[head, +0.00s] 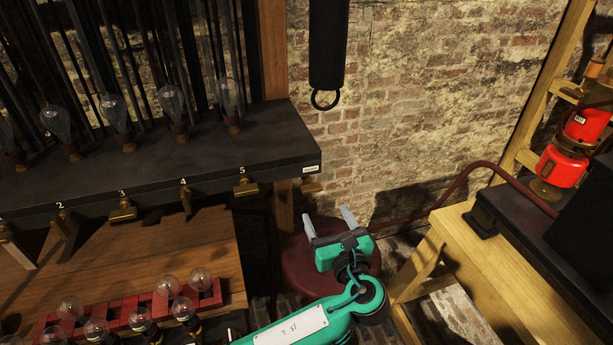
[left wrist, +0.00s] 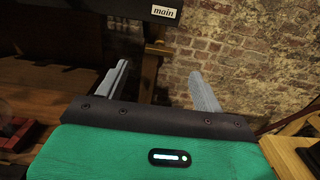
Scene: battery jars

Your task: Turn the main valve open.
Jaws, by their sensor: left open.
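The main valve (head: 311,187) is a small brass fitting low at the right end of a dark shelf, just under a white label. In the left wrist view the label (left wrist: 166,14) reads "main", and the brass valve (left wrist: 159,48) shows just beyond the fingers. My left gripper (head: 328,221) is green with two grey fingers, spread open and empty. In the head view it is below and slightly right of the valve. In the left wrist view the valve appears between the open fingers (left wrist: 160,70), with no contact visible. My right gripper is not in view.
The dark shelf (head: 280,135) carries glass bulbs and brass handles numbered along its front. More bulbs stand in a red rack (head: 130,308) at lower left. A red lantern (head: 575,145) and wooden bench (head: 490,265) are at right. A dark cylinder with a ring (head: 328,45) hangs above.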

